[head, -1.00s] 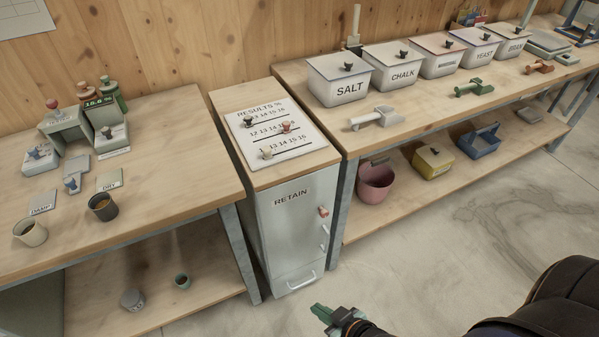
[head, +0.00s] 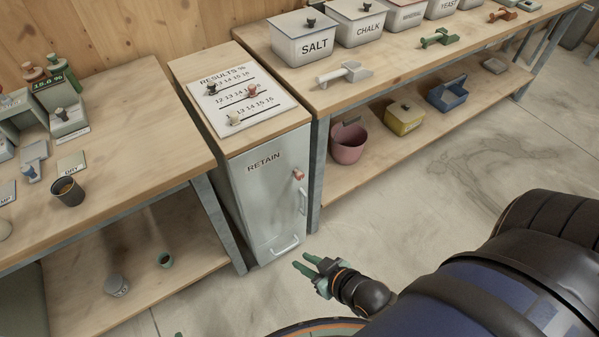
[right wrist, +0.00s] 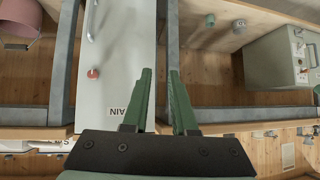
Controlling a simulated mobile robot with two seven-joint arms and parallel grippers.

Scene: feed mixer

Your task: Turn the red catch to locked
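The red catch (head: 299,174) is on the front of the grey RETAIN cabinet (head: 262,205), near the right edge of its door, above an upright handle (head: 303,201). In the right wrist view the catch (right wrist: 93,74) shows left of the fingers, apart from them. I cannot tell its exact turn. My right gripper (head: 303,261) is in front of the cabinet's foot, lower than the catch. Its green fingers (right wrist: 159,71) are apart with nothing between them. A bit of green at the bottom edge of the head view may be my left gripper (head: 178,334); the rest is hidden.
A wooden bench (head: 130,130) stands left of the cabinet and another (head: 390,80) right of it, with lidded bins on top. A pink bucket (head: 348,145) sits on the right lower shelf. The floor (head: 420,215) before the cabinet is open.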

